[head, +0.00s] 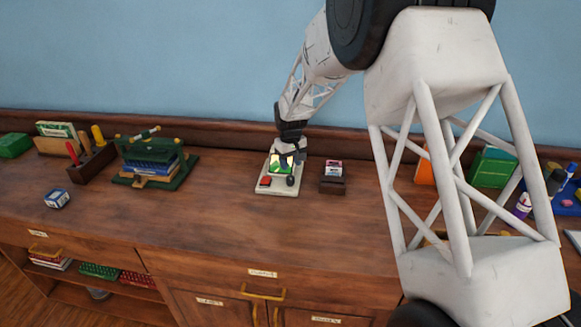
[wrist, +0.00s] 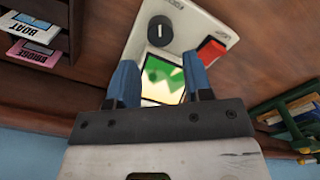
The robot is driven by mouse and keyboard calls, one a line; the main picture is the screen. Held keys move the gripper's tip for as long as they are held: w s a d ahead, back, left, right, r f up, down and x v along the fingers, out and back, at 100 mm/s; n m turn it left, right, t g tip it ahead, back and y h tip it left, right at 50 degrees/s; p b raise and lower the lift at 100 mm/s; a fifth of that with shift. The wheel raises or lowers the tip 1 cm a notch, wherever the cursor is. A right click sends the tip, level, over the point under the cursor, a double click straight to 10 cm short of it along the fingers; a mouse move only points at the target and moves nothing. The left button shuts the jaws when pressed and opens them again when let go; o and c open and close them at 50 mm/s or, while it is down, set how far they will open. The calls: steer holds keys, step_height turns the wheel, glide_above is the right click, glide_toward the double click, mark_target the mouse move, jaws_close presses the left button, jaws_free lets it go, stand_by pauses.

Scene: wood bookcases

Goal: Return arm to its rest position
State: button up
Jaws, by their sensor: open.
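My arm reaches out over the wooden cabinet top, and its gripper (head: 288,157) is above a pale panel device (head: 276,190). In the wrist view, my gripper (wrist: 160,78) has its two blue fingers apart with nothing held between them. The device (wrist: 197,22) has a black knob (wrist: 160,30), a red button (wrist: 212,50) and a bright green-and-yellow picture (wrist: 162,82) that shows between the fingers. Whether the fingertips touch the device cannot be told.
A dark card box (head: 332,185) stands close right of the device. A green press-like stand (head: 180,178) with stacked books is to the left, with a small blue-white cube (head: 56,198) in front. A green box (head: 493,168) and several items stand at right. The cabinet front-centre is clear.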

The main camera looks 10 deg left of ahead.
stand_by(0.3)
steer(key=s+d+r+m+t, duration=0.1)
steer(key=s+d+r+m, duration=0.3)
steer(key=s+d+r, duration=1.65)
steer(key=s+d+m, duration=0.1)
steer(key=s+d, duration=0.2)
steer(key=s, duration=0.7)
steer(key=s+d+m+t, duration=0.1)
steer(key=s+d, duration=0.3)
steer(key=s, duration=0.6)
steer(key=s+d+m, duration=0.2)
steer(key=s+d, duration=0.2)
steer(key=s, duration=0.6)
steer(key=shift+s+r+t, duration=0.2)
steer(key=shift+s+t, duration=0.1)
steer(key=shift+d, duration=0.1)
